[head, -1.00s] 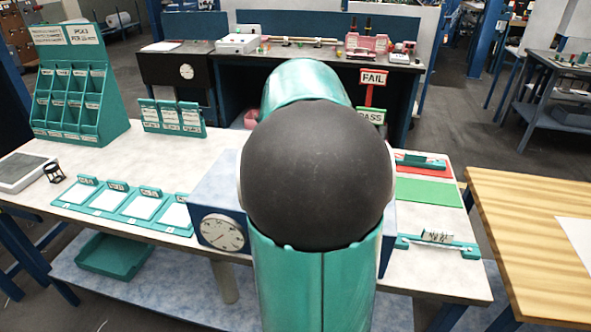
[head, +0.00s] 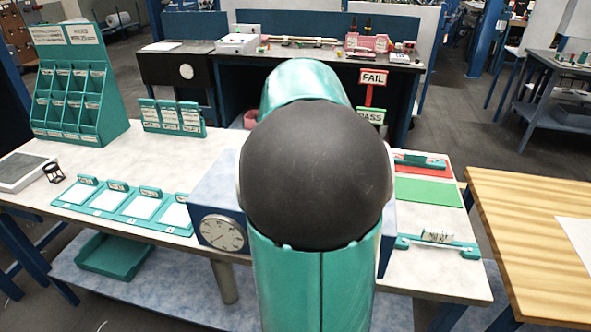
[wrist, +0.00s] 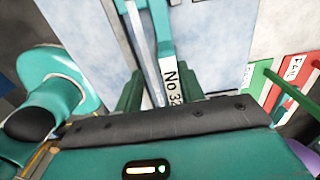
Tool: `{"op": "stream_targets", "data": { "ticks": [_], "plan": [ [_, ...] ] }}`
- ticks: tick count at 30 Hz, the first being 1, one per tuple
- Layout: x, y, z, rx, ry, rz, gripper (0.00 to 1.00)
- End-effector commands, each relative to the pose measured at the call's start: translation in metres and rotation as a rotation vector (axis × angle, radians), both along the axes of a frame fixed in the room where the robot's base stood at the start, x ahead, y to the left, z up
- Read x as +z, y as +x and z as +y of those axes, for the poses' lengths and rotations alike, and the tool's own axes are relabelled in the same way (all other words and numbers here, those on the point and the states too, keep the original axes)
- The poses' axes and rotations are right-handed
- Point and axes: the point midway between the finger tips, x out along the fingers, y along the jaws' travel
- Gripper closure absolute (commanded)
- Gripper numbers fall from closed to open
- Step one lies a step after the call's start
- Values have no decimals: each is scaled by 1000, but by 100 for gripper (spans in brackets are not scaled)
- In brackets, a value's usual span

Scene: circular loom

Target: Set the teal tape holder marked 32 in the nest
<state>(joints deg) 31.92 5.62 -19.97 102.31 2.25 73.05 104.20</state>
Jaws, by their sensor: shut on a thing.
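The teal tape holder (wrist: 160,30) marked No 32 shows in the wrist view, with a white label and a pale metallic strip along it. My gripper (wrist: 158,88) is shut on it, its dark teal fingers on either side of the labelled part. The holder reaches away from the gripper toward the top of the picture, and its far end is out of view. In the head view my arm hides the gripper and the holder. I cannot make out the nest for certain; my arm covers the middle of the bench.
A blue box with a dial (head: 222,232) stands beside my arm. Teal trays with white cards (head: 145,207) lie left of it. At right are a green mat (head: 428,191), a red mat (head: 440,171) and a teal fixture (head: 462,247). FAIL (head: 373,78) and PASS (head: 371,116) signs stand behind.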

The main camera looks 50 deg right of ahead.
Motion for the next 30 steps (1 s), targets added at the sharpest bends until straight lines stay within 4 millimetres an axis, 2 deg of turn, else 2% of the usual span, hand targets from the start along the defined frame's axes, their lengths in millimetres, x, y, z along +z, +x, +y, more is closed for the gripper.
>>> {"op": "stream_targets", "data": {
  "ticks": [19, 20, 22, 24, 30],
  "plan": [
    [-4, 0, 0, 0, 0, 0, 100],
    [-4, 0, 0, 0, 0, 0, 57],
    [-4, 0, 0, 0, 1, 0, 43],
    [-5, 0, 1, 0, 3, 3, 36],
    [-6, -1, 2, 0, 8, 6, 36]
  ]
}}
